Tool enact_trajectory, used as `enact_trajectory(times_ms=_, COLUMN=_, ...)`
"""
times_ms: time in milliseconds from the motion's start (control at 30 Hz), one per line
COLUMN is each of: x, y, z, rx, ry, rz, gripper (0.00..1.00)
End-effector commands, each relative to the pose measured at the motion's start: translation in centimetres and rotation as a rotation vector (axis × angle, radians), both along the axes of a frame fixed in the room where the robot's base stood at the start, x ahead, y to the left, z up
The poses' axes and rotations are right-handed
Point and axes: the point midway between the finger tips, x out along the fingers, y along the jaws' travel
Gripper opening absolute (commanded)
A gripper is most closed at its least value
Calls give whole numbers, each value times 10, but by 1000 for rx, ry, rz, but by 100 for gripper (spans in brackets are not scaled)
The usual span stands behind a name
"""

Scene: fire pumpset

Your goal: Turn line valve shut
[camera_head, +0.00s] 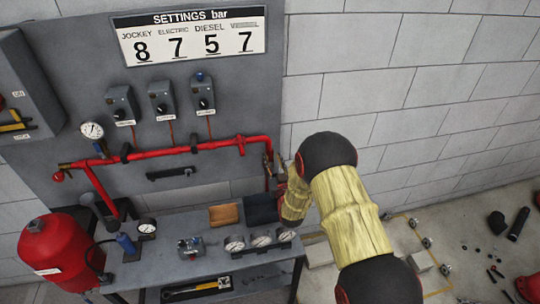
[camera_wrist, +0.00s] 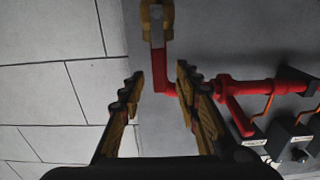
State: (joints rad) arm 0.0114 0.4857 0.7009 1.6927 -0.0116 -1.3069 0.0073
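The red pipe (camera_head: 200,147) runs across the grey panel and bends down at its right end. A small brass-coloured valve (camera_head: 268,163) sits on that downward run, partly hidden by my gripper (camera_head: 282,172). In the wrist view the valve (camera_wrist: 157,18) is at the top edge, cut off by the frame, with a red pipe section (camera_wrist: 160,72) below it. My gripper (camera_wrist: 160,85) is open, its two fingers apart, with nothing clearly held between them. The red section shows between and beyond the fingertips. I cannot tell whether a finger touches it, nor the handle's position.
A grey bench (camera_head: 215,260) with gauges stands below the panel. A red tank (camera_head: 58,252) is at the left. Control boxes (camera_head: 161,100) and a settings sign (camera_head: 190,35) are on the panel. Loose parts (camera_head: 497,270) lie on the floor at right. Bare block wall lies right of the panel.

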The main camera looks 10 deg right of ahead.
Motion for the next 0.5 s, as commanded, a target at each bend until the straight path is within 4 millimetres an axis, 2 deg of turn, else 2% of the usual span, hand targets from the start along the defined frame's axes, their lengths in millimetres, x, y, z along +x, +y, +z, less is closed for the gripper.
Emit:
enact_trajectory(times_ms=200, x=26, y=0, z=0, rx=0, ry=0, rz=0, gripper=33)
enact_trajectory(times_ms=500, x=32, y=0, z=1, rx=0, ry=0, rz=0, gripper=33)
